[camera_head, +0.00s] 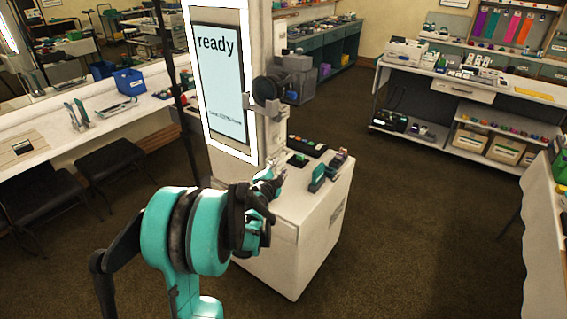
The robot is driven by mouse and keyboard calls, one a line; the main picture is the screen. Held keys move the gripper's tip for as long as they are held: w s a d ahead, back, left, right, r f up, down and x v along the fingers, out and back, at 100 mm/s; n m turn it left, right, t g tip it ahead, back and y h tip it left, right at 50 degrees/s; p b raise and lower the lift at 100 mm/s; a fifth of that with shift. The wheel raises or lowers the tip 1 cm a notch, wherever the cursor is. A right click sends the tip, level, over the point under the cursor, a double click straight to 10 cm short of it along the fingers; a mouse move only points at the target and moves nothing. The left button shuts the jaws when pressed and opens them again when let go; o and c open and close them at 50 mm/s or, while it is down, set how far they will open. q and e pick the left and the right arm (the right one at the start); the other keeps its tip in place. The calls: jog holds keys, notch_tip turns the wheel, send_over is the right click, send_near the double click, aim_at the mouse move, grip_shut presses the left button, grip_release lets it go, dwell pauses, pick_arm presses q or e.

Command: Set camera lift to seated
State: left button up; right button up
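A white photo kiosk (283,245) stands in the middle, with a lit screen (219,75) reading "ready" on its upright column. A black camera (270,89) sits on a grey bracket (267,127) at the column's right side, above the counter. No position label for the lift is readable. My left gripper (272,184) is at the left front edge of the kiosk's counter, below the camera bracket. My arm covers part of the kiosk there, and I cannot tell whether the fingers touch anything or how far apart they are. My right gripper is out of view.
Small teal and dark items (320,176) and a dark tray (306,147) lie on the kiosk counter. Black stools (118,168) stand at left under a white table with a blue bin (129,81). A white shelf cart (450,95) stands at back right. Carpet between is clear.

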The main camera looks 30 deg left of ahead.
pick_arm(q)
jog(key=v, duration=0.3)
jog(key=shift+s, duration=0.15)
jog(key=shift+d, duration=0.1)
jog(key=s+d+r+n+g+h, duration=0.1)
jog(key=s+d+n+g+h, duration=0.1)
jog(key=s+d, duration=0.5)
jog(key=s+d+n+g+h, duration=0.15)
jog(key=s+d, duration=0.25)
jog(key=d, duration=0.8)
jog(key=s+d+f+n+g, duration=0.2)
jog(key=s, duration=0.6)
jog(key=s+d+f+n+g, duration=0.2)
jog(key=s+d+n, duration=0.1)
jog(key=s, duration=0.5)
jog(key=shift+s+d+f, duration=0.15)
jog(key=shift+s+f, duration=0.05)
jog(key=shift+s, duration=0.05)
jog(key=shift+h, duration=0.25)
